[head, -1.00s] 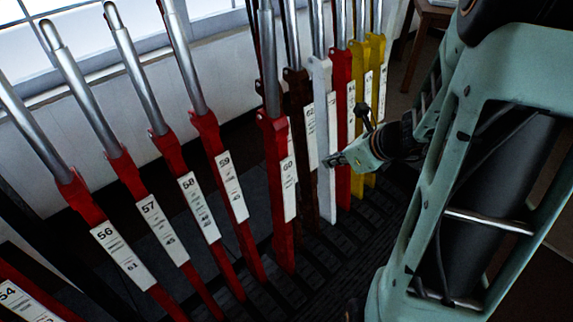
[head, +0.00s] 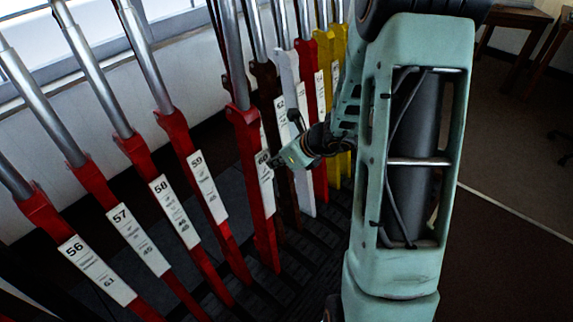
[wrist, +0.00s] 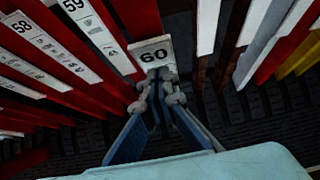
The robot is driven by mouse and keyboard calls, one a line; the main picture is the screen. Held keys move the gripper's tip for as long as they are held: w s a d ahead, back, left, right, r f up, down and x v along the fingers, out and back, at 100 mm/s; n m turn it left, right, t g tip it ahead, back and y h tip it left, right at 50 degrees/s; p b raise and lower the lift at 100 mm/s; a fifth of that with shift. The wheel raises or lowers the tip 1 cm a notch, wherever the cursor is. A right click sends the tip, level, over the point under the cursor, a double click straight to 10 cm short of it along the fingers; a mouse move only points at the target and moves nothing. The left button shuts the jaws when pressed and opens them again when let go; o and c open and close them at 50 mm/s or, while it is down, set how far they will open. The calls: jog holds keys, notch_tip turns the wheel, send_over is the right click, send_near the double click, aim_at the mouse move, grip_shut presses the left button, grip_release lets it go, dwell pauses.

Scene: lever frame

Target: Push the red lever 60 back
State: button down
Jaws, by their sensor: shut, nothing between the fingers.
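The red lever 60 (head: 246,135) stands in the row with a silver upper shaft and a white label reading 60. It stands more upright than levers 56 to 59 on its left. My gripper (head: 282,161) is at the label's right side in the head view. In the wrist view my gripper (wrist: 160,88) has its fingertips together just below the number on the label of lever 60 (wrist: 153,53). The fingers are shut and empty. The fingertips are touching or very close to the label; I cannot tell which. The lever's lower part is hidden behind my fingers in the wrist view.
Red lever 59 (head: 180,135) is close on the left. A dark brown lever (head: 268,85), a white lever (head: 290,80), then red and yellow levers stand close on the right. Black ridged floor plates (head: 300,265) lie below. Open floor (head: 510,150) is at the right.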

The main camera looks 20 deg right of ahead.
jog(key=shift+w+a, duration=0.5)
jog(key=shift+w, duration=0.2)
